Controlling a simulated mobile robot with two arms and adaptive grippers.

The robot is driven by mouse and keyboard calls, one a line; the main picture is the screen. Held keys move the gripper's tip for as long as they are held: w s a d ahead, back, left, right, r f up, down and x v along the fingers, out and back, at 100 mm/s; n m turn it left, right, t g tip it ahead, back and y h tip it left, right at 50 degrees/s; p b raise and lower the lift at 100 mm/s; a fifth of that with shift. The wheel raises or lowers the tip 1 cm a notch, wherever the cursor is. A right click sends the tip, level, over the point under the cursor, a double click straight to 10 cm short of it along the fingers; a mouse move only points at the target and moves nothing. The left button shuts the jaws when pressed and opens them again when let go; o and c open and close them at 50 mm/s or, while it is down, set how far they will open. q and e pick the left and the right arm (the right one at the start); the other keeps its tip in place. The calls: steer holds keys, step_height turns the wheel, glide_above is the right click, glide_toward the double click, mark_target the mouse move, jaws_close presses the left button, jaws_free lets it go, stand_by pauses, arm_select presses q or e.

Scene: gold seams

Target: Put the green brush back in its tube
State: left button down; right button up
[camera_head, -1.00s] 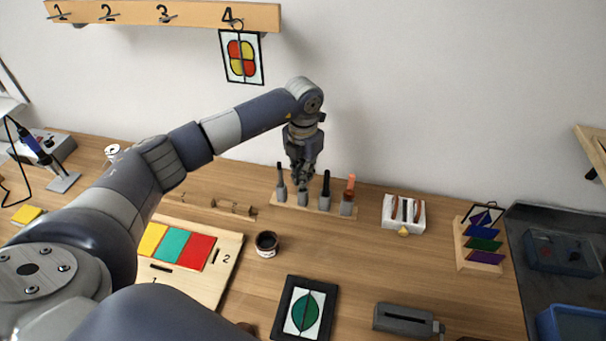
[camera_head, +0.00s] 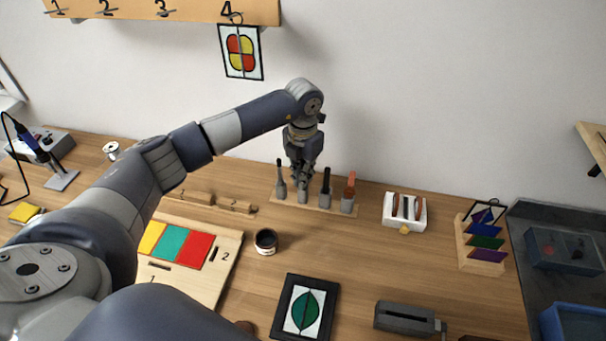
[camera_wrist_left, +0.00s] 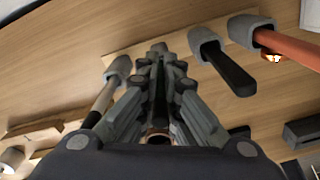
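A wooden rack (camera_head: 329,207) near the wall holds several grey tubes in a row. My left gripper (camera_head: 301,179) points down right above the second tube from the left (camera_head: 303,196). In the left wrist view my left gripper (camera_wrist_left: 159,64) has its fingers close together over that grey tube (camera_wrist_left: 159,47). A dark strip shows between the fingers, but I cannot tell whether it is a handle or a gap. No green brush can be made out; the fingers hide the tube's opening. My right gripper is not in view.
The neighbouring tubes hold a grey handle (camera_head: 279,169), a black handle (camera_head: 326,180) and an orange-red handle (camera_head: 350,185), close to my fingers. A dark pot (camera_head: 265,242) and a framed leaf panel (camera_head: 305,310) stand nearer. The wood between rack and panel is mostly clear.

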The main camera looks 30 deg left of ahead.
mark_target(303, 161)
arm_select(q)
steer(key=shift+f, duration=0.45)
steer(key=c, duration=1.2)
jaws_free()
steer(key=shift+c, duration=0.2)
steer(key=shift+r+p, duration=1.9)
steer(key=shift+r, duration=1.65)
steer(key=shift+f, duration=0.1)
